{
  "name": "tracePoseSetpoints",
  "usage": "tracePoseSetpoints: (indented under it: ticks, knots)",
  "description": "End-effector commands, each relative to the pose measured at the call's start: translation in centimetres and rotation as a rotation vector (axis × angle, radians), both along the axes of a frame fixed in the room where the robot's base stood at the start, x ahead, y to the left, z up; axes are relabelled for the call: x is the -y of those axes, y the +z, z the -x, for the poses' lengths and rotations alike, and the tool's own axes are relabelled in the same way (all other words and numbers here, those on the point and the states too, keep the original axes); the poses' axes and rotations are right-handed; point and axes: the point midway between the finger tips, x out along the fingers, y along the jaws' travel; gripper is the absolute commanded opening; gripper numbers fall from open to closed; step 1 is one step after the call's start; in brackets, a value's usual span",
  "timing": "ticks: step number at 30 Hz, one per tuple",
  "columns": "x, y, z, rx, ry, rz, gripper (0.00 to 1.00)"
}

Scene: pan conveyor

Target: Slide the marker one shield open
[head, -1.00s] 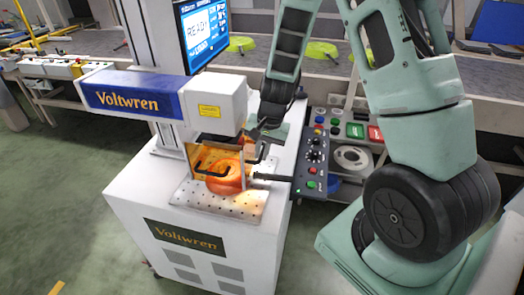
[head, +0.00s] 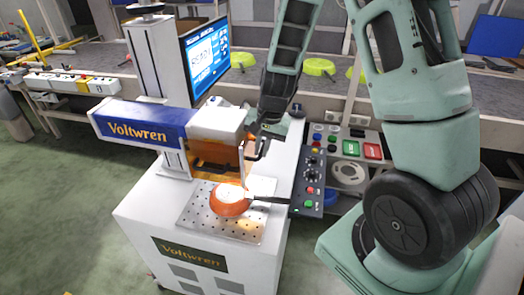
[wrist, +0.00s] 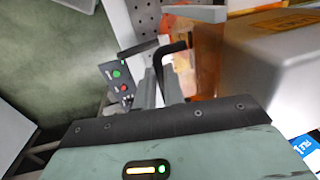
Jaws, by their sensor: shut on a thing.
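The marker (head: 140,125) is a white Voltwren machine with a blue-fronted head. Its amber see-through shield (head: 213,154) sits high, just under the head, with its lower edge above the orange pan (head: 229,203). The pan rests on the perforated plate (head: 195,217), its dark handle pointing right. My gripper (head: 257,137) is at the shield's right side. In the wrist view my gripper (wrist: 160,88) is shut on the black bent shield handle (wrist: 171,50), beside the amber shield (wrist: 207,60). The exact grip is partly hidden.
A control panel (head: 309,180) with knobs and buttons stands right of the plate, close to the pan's handle. A screen (head: 205,58) stands behind the head. A conveyor (head: 290,85) with green pans runs along the back. Green floor at left is clear.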

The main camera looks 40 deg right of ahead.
Motion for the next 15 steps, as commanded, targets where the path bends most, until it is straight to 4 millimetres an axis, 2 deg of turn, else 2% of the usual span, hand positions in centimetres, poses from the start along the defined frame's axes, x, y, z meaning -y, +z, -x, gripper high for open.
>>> tracePoseSetpoints:
  ticks: [1,10,11,12,15]
  knots:
    - [-0.03,0.63,-0.01,0.000,0.001,0.000,0.00]
    - [-0.03,0.42,-0.01,0.000,0.001,0.000,0.00]
    - [-0.03,0.41,0.00,0.000,0.001,0.000,0.19]
    - [-0.03,0.41,0.00,0.000,0.001,0.000,0.30]
    - [-0.01,0.40,0.00,0.000,0.000,0.000,0.33]
